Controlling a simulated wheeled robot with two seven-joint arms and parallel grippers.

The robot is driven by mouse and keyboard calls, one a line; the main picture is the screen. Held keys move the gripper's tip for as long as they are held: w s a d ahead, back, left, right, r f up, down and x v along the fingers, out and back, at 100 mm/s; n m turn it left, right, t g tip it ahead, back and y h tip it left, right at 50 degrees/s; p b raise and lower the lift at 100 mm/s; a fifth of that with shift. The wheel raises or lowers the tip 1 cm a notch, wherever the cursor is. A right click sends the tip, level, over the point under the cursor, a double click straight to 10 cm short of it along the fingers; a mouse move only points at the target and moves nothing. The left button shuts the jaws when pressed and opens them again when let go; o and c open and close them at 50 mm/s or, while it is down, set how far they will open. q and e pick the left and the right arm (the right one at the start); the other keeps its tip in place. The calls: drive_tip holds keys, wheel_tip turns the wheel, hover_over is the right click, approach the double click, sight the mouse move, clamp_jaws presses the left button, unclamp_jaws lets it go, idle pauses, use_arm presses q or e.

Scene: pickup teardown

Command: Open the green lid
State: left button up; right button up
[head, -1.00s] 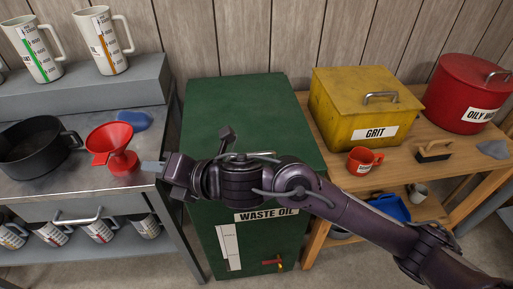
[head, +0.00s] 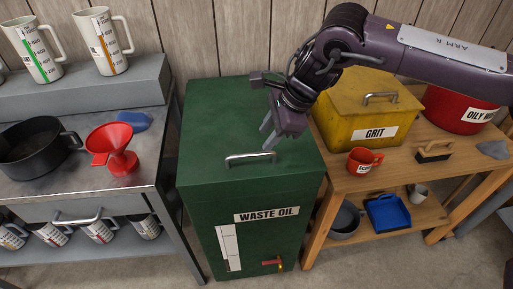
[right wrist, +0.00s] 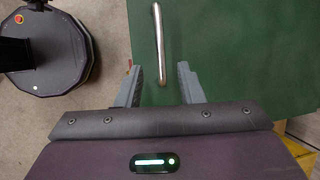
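The green lid (head: 215,115) lies closed on top of the green waste oil bin (head: 228,215). Its metal bar handle (head: 249,158) sits near the front edge of the lid. My right gripper (head: 268,140) is open just above and behind the handle, pointing down. In the right wrist view the handle (right wrist: 159,45) runs lengthwise between the two open fingers (right wrist: 158,86), with its near end between the fingertips; I cannot tell whether they touch it. My left gripper does not show in either view.
A yellow grit box (head: 350,130), a red cup (head: 363,160) and a brush (head: 434,152) stand on the wooden bench at right. A red funnel (head: 113,150) and black pan (head: 38,147) stand on the metal table at left. A red drain valve (head: 273,263) sticks out low on the bin.

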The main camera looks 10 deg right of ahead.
sight(253, 154)
drive_tip(key=x, duration=0.7)
drive_tip(key=shift+p, duration=0.35)
clamp_jaws()
drive_tip(key=shift+r, duration=0.1)
